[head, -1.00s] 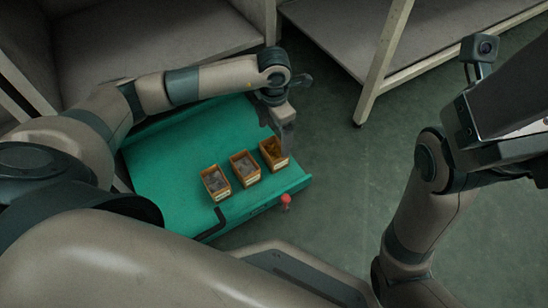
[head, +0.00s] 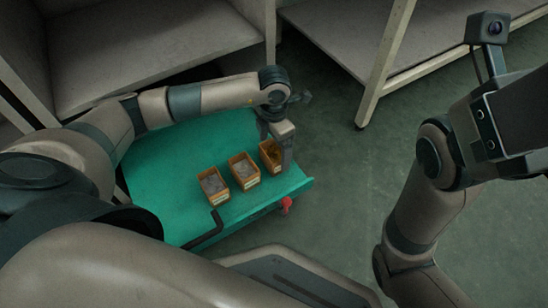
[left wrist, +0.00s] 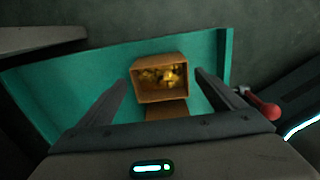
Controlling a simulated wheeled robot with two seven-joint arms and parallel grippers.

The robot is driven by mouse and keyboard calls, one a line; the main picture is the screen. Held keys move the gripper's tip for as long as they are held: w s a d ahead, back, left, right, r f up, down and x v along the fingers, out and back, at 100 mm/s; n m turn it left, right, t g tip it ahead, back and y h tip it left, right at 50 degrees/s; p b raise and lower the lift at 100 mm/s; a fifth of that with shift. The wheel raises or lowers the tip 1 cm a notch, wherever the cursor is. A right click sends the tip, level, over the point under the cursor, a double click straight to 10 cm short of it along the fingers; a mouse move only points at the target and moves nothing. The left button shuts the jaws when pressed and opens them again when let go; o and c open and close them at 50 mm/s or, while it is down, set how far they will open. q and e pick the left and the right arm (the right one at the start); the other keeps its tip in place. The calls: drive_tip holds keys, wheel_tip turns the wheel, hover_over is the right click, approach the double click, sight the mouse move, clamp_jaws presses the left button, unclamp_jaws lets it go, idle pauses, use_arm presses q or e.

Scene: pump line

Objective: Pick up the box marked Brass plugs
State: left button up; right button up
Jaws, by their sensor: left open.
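A small orange-brown box (head: 269,158) with brass-coloured pieces stands at the right end of a row of three on a green-topped cart (head: 165,180). Its label is too small to read. In the left wrist view the same box (left wrist: 160,91) lies between my two fingers, with a gap on each side. My left gripper (head: 281,155) is open and points down at this box, partly covering its right side. My right arm is at the right of the head view; its gripper fingers do not show clearly.
Two similar boxes with grey contents, a middle box (head: 243,171) and a left box (head: 213,187), stand close beside it. A red knob (head: 286,204) sticks out at the cart's near edge. Grey shelving (head: 150,50) stands behind. The floor right of the cart is clear.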

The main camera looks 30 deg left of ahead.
sight(274, 150)
use_arm(q)
drive_tip(key=shift+f+b, duration=1.35)
drive_tip(key=shift+f, duration=0.7)
drive_tip(key=c, duration=1.3)
